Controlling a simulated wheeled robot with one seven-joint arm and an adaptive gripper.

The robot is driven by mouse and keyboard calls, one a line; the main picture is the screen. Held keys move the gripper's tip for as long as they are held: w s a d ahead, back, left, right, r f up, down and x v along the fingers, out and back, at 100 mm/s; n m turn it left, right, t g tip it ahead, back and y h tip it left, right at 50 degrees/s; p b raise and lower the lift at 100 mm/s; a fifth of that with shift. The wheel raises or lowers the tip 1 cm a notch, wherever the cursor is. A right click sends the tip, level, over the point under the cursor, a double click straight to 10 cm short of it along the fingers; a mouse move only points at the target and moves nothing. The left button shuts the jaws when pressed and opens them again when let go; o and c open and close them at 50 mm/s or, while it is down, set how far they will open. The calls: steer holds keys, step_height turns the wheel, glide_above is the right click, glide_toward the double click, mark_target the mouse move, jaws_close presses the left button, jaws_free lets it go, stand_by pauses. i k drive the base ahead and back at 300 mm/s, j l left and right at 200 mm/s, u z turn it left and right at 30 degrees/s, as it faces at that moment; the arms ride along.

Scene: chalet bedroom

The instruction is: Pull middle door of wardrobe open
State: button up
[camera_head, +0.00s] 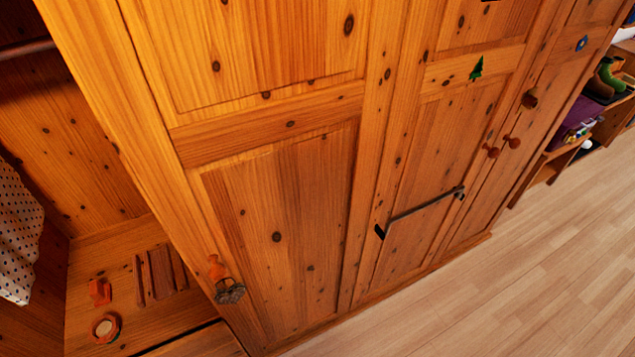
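The knotty pine wardrobe (275,240) fills most of the head view, seen steeply from above. A narrower door (435,150) with a small green tree emblem (476,68) stands between a wide panel on the left and a door with a blue emblem (582,43) on the right. It looks shut. My gripper is not in view.
On the left, an open compartment (150,310) holds a dotted cloth (17,235) and small orange items. A low shelf (565,160) stands at the far right. The wooden floor (480,300) in front is clear.

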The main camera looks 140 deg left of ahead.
mark_target(254, 130)
steer(key=u, duration=4.3)
steer(key=k, duration=0.15)
